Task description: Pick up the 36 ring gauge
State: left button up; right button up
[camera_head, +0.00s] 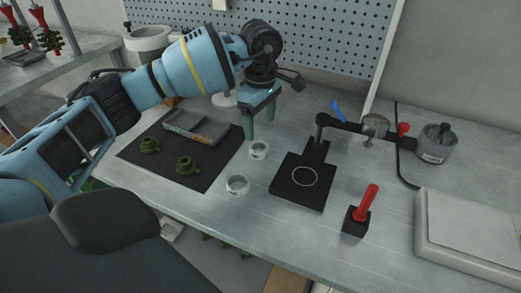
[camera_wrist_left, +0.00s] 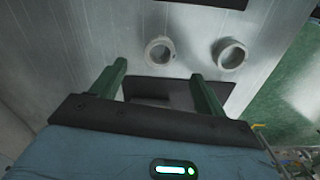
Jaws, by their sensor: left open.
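Two light grey ring gauges lie on the metal bench in the head view: one farther back (camera_head: 259,150) and one nearer the front (camera_head: 237,185). Their label markings are too small to read, so I cannot tell which is the 36. My left gripper (camera_head: 260,128) points down, open and empty, just behind the farther ring and apart from it. In the left wrist view, both rings, left (camera_wrist_left: 159,51) and right (camera_wrist_left: 229,54), lie beyond the green fingertips (camera_wrist_left: 159,70). My right gripper is not in view.
A dark mat (camera_head: 165,180) to the left holds a grey tray (camera_head: 196,128) and two green parts (camera_head: 187,165). To the right stand a black plate fixture (camera_head: 300,197), a red-handled tool (camera_head: 362,212), a grey pot (camera_head: 435,145) and a pale box (camera_head: 470,225). A pegboard (camera_head: 300,35) stands behind.

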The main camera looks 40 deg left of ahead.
aim_at(259, 143)
pick_arm(q)
jog(key=shift+f, duration=1.35)
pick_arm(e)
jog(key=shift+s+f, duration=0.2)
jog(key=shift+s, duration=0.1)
pick_arm(q)
jog(key=shift+s+a+f, duration=0.1)
jog(key=shift+f, duration=1.2)
jog(key=shift+a+f, duration=0.1)
jog(key=shift+f, duration=1.15)
jog(key=c, duration=1.2)
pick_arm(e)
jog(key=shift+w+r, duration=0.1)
pick_arm(q)
jog(key=shift+r, duration=0.15)
jog(key=shift+r, duration=0.55)
notch_tip(259, 143, up, 2)
jog(key=shift+r, duration=0.2)
jog(key=s+d, duration=0.1)
jog(key=s, duration=0.3)
jog(key=s+d, duration=0.1)
jog(key=s, duration=0.4)
jog(key=s+d+r, duration=0.1)
jog(key=s, duration=0.4)
jog(key=shift+s+d, duration=0.15)
jog(key=shift+s+d+r, duration=0.15)
jog(key=shift+s, duration=0.5)
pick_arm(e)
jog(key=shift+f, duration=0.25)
